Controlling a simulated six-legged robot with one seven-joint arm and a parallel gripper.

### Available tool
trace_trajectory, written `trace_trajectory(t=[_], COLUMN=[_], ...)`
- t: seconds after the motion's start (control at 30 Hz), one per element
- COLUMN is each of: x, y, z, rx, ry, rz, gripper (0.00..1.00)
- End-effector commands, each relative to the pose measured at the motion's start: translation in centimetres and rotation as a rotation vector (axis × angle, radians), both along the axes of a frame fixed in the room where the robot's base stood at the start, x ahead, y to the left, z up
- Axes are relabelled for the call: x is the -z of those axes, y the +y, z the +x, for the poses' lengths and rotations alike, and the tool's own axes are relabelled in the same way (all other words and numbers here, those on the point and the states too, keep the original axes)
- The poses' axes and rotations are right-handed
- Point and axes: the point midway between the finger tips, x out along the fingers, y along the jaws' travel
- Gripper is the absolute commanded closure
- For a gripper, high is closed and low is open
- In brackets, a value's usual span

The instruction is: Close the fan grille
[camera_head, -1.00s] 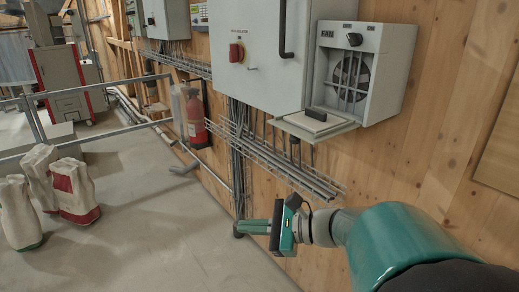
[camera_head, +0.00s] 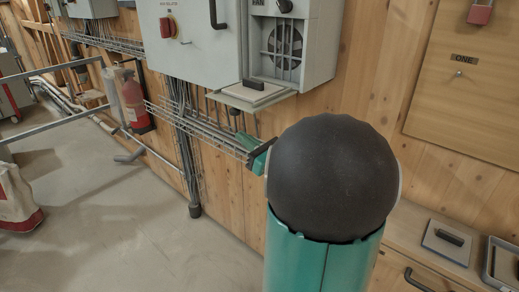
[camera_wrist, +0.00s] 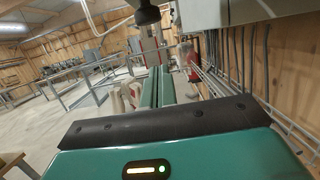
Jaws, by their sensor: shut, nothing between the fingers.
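The grey fan box (camera_head: 310,52) is on the wooden wall, its round fan behind vertical bars. The fan grille (camera_head: 258,96) is a pale square flap folded down, about level, at the front of the box's bottom edge. A black handle (camera_head: 254,84) sits on top of it. My gripper (camera_head: 243,137) is below the flap and apart from it in the head view, beside the wire cable tray, partly hidden behind my black and green arm. In the wrist view my gripper's two green fingers (camera_wrist: 157,84) lie together with nothing between them.
A grey cabinet (camera_head: 195,50) with a red switch (camera_head: 168,27) adjoins the fan box on the left. A wire cable tray (camera_head: 195,125) runs below. A red fire extinguisher (camera_head: 136,108) hangs farther left. A wooden counter with a grey-lidded hatch (camera_head: 447,243) is at lower right.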

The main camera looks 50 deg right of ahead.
Motion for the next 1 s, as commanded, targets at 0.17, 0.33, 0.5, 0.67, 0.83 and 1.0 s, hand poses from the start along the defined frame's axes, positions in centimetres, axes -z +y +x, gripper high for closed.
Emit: trace_trajectory(t=[0.17,0.33,0.5,0.67,0.83,1.0], x=[-2.6,-4.0,-4.2,-4.2,-4.3,-4.6], y=[0.1,0.1,0.1,0.1,0.1,0.3], z=[0.8,0.9,0.9,0.9,0.9,0.8], rx=[0.001,-0.001,-0.001,-0.001,-0.001,-0.002], ry=[-0.002,0.0,0.001,0.001,0.001,0.001], rz=[-0.005,-0.001,0.001,0.001,0.004,0.024], gripper=[1.0,1.0,1.0,1.0,1.0,1.0])
